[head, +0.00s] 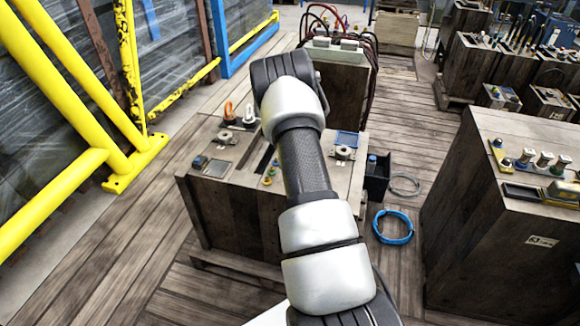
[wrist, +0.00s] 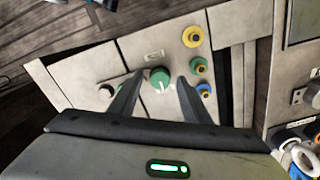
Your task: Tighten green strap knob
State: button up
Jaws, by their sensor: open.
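In the wrist view, a green knob (wrist: 159,77) with a pale pointer mark sits on a light panel (wrist: 135,47). My gripper (wrist: 160,76) is open, with one dark finger to the left of the knob and one to the right. Gaps show between the knob and both fingers; I cannot tell how deep the fingertips reach. In the head view, my arm hides the knob and my gripper. No strap can be made out.
In the head view, a wooden cabinet (head: 225,215) stands below my arm. A blue hose coil (head: 393,227) lies on the floor; a yellow frame (head: 75,75) stands left.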

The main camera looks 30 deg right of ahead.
jog(key=shift+r, duration=0.1)
notch_tip(320, 180, up, 17)
jog(key=p, duration=0.3)
jog(key=shift+r, duration=0.1)
dwell(0.4)
